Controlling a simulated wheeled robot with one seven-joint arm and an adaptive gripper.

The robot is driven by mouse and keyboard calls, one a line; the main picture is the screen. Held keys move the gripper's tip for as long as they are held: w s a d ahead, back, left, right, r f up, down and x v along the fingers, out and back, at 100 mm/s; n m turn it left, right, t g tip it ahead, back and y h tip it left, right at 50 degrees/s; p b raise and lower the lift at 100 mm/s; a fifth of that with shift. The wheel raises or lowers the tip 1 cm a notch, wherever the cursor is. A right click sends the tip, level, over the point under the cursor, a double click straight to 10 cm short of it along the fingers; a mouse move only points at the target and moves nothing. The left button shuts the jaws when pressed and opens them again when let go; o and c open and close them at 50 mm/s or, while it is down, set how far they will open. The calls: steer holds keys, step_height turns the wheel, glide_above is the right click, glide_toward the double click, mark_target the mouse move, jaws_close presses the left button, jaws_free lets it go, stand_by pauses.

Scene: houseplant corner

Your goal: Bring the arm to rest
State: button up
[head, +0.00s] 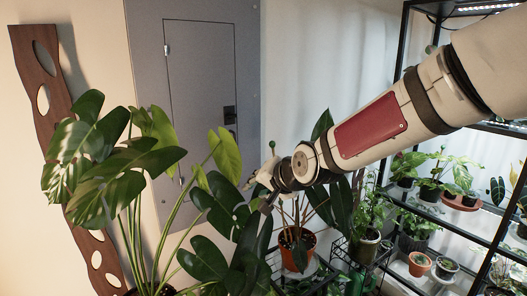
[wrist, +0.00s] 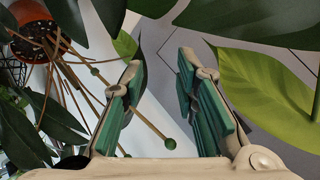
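My arm reaches in from the upper right of the head view and ends among the plants. My gripper (head: 262,192) is partly hidden by leaves there. In the wrist view my gripper (wrist: 160,95) shows two fingers with green pads standing apart, with nothing held between them. Large green leaves hang close around the fingers, and a bright leaf (wrist: 262,95) lies just right of the right finger. I cannot tell whether any leaf touches the gripper.
A leafy plant (head: 115,165) stands at the left. A plant in an orange pot (head: 297,250) stands just below my gripper. A black shelf rack (head: 393,195) with several pots fills the right. A grey wall panel (head: 190,75) and a wooden board (head: 42,75) are behind.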

steer(key=s+d+r+n+g+h, duration=0.1)
steer(key=s+d+h, duration=0.1)
steer(key=s+d, duration=0.4)
steer(key=s+d+r+n+g+h, duration=0.1)
steer(key=s+d, duration=0.6)
steer(key=s, duration=0.9)
steer(key=s+d+r+n+g+h, duration=0.1)
steer(key=s+d+n+g+h, duration=0.1)
steer(key=s+d, duration=0.5)
steer(key=s, duration=0.4)
steer(key=shift+d+r+h, duration=0.15)
steer(key=shift+h, duration=0.15)
steer(key=shift+c, duration=0.2)
